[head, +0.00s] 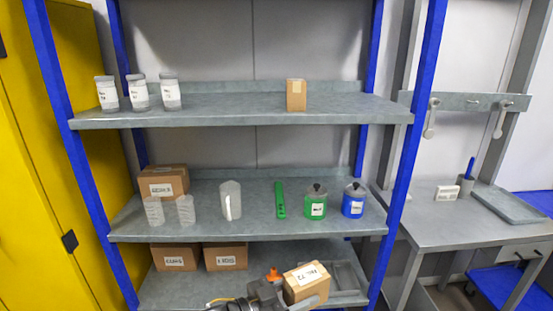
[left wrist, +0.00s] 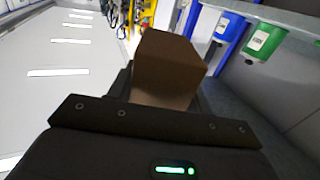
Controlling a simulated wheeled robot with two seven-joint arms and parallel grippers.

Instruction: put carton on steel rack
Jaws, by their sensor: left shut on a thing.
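A brown carton (head: 305,280) with a white label is held by my left gripper (head: 285,292) at the bottom of the head view, in front of the rack's lower shelf. The gripper is shut on it. In the left wrist view the carton (left wrist: 168,65) sits between the fingers, its lower part hidden by them. The steel rack (head: 250,112) has grey shelves and blue posts. A smaller brown carton (head: 296,95) stands on its top shelf. My right gripper is not in view.
White jars (head: 139,93) stand at the top shelf's left. The middle shelf holds a carton (head: 163,180), clear beakers (head: 185,209), a jug (head: 230,200), a green tool (head: 280,199), a green can (head: 315,203) and a blue can (head: 353,202). Two cartons (head: 225,257) sit lower left. A workbench (head: 440,222) stands right.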

